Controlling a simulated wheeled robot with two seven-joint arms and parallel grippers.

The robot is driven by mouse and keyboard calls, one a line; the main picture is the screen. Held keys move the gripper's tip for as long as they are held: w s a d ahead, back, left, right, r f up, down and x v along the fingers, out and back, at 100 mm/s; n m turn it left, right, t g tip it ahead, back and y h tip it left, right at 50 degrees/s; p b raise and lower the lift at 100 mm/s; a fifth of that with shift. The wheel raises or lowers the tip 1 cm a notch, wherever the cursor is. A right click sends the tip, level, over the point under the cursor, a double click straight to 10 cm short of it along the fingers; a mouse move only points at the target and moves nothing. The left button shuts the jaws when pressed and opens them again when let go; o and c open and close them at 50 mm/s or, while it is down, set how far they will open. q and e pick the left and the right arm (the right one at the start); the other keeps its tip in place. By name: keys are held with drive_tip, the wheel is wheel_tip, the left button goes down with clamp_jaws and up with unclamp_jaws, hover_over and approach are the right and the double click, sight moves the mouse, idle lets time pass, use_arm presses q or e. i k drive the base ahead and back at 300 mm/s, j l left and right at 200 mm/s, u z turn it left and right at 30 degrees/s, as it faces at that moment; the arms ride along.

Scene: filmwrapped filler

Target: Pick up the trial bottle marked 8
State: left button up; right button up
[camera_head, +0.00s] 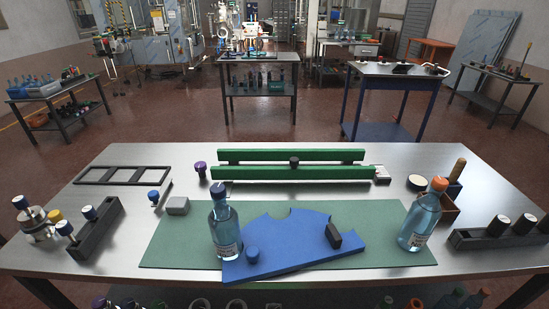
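Two clear bluish bottles with labels stand on the table. The blue-capped bottle (224,232) stands upright left of centre, over the green mat by the blue plate's left edge. The orange-capped bottle (419,222) stands at the right, leaning slightly in the picture, near the mat's right end. Their label marks are too small to read, so I cannot tell which is marked 8. More bottles, partly cut off, show below the table's front edge. Neither of my grippers is in view.
A blue plate (290,255) with a blue knob and black block lies on the green mat (178,240). Green rails (292,174) run behind. Dark racks stand left (95,232) and right (480,240); an open black frame (123,176) lies back left.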

sight(424, 212)
drive_tip(key=l+z, duration=0.1)
drive_tip(key=z, duration=0.25)
drive_tip(key=l+z, duration=0.1)
drive_tip(key=z, duration=0.25)
drive_tip(key=l+z, duration=0.1)
drive_tip(key=z, duration=0.25)
drive_tip(key=i+l+u, duration=0.1)
drive_tip(key=l+u, duration=0.15)
drive_tip(key=l, duration=0.2)
drive_tip(key=i+l+u, duration=0.2)
drive_tip(key=l, duration=0.25)
drive_tip(key=k, duration=0.1)
